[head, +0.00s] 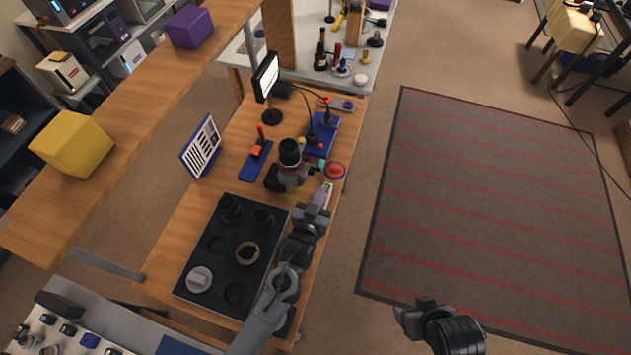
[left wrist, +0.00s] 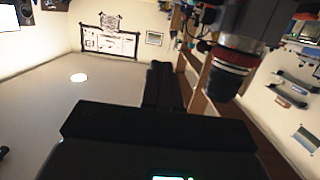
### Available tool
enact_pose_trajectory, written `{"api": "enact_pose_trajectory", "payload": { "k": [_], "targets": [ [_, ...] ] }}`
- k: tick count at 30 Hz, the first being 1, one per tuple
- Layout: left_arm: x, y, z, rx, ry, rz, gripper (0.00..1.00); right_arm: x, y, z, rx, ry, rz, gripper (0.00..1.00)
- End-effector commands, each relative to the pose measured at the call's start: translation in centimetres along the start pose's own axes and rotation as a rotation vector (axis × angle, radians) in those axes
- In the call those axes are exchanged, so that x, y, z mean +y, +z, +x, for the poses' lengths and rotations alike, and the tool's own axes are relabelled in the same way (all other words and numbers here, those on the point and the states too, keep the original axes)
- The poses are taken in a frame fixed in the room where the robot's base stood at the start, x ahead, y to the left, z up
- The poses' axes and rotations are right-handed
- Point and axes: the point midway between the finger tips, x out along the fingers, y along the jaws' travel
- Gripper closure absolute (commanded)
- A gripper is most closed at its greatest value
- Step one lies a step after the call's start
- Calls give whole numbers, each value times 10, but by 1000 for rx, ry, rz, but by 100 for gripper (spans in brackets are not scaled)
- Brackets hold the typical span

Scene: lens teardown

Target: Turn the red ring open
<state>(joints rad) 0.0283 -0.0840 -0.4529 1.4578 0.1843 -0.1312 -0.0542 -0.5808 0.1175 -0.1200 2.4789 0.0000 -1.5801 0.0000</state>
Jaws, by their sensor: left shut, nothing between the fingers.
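The black lens (head: 290,150) stands upright at the fixture on the wooden bench, and its red ring (head: 291,167) shows as a dark red band. In the left wrist view the lens barrel (left wrist: 232,82) is at the upper right, with the red ring (left wrist: 235,60) around it. My left gripper (head: 324,190) is shut and empty, to the right of and nearer than the lens, apart from it. Its dark fingers (left wrist: 163,85) are together in the left wrist view. My right gripper (head: 398,314) is over the floor at the bottom; its fingers are too small to judge.
A black tray (head: 214,245) with round wells holds lens parts at the front of the bench. A blue tool holder (head: 254,163), a small screen (head: 266,76) and a red round part (head: 335,170) are around the lens. Open floor and a striped rug (head: 490,200) lie right.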

Motion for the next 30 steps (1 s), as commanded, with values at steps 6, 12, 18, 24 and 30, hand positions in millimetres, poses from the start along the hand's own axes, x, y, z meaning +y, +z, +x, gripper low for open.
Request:
{"api": "enact_pose_trajectory", "payload": {
  "k": [6,12,18,24,30],
  "targets": [
    [17,0,-24,0,1,-1,100,-1,-1,0,1,-2,3,34],
    [22,-1,-32,0,1,0,100,-1,-1,0,1,-2,3,34],
    [22,-1,-32,0,1,0,100,0,0,0,1,0,0,34],
    [22,-1,-32,0,1,0,100,2,0,0,0,5,-7,34],
    [16,4,-38,-37,-2,-9,100,2,0,0,1,6,-7,34]
  ]
}}
